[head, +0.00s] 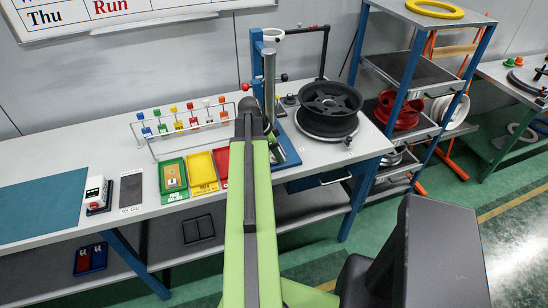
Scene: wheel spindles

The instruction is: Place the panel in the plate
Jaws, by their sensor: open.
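A dark grey flat panel (131,188) lies on the bench, with a white label reading about "95 GU" at its front edge. To its right are a green plate (174,195) with a small yellowish piece in it, a yellow plate (201,186), and a red plate (222,178) partly hidden by my arm. Which of these the task calls the plate I cannot tell. My gripper (250,115) is at the far end of my green arm, over the back of the bench, right of the plates. It is open, its fingers small and dark. Nothing shows between them.
A small white meter (96,193) stands left of the panel, and a teal mat (42,205) lies farther left. A wire rack (185,128) holds several coloured tags behind the plates. A blue stand (270,85) and a black wheel (331,103) are close on the right.

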